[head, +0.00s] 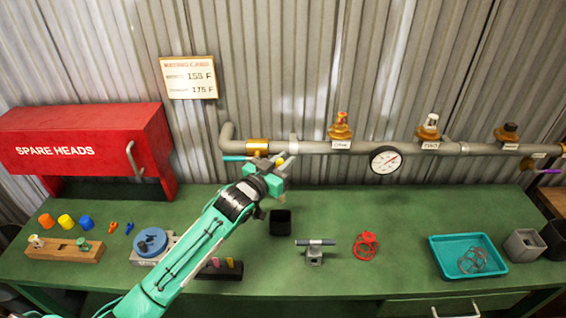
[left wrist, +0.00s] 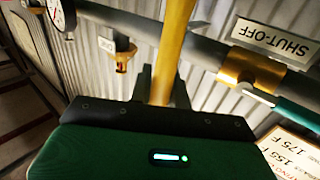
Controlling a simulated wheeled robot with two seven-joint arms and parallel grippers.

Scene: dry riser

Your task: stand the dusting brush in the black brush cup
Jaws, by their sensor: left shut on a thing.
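My left gripper (head: 279,167) is raised above the bench, in front of the pipe and wall. In the left wrist view its fingers (left wrist: 162,92) are shut on a long yellow handle (left wrist: 174,45), taken to be the dusting brush. In the head view only a small yellow part (head: 280,161) of it shows at the jaws; bristles cannot be made out. A black square cup (head: 280,222), likely the brush cup, stands on the bench below the gripper, apart from it. My right gripper is not in view.
The pipe (head: 310,148) with its teal shut-off lever (head: 236,158) runs close behind the gripper. A blue round piece (head: 150,241) and a small grey stand (head: 314,253) are on the bench (head: 400,215). A teal tray (head: 440,262), grey cup (head: 523,245) and second black container (head: 555,240) are right.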

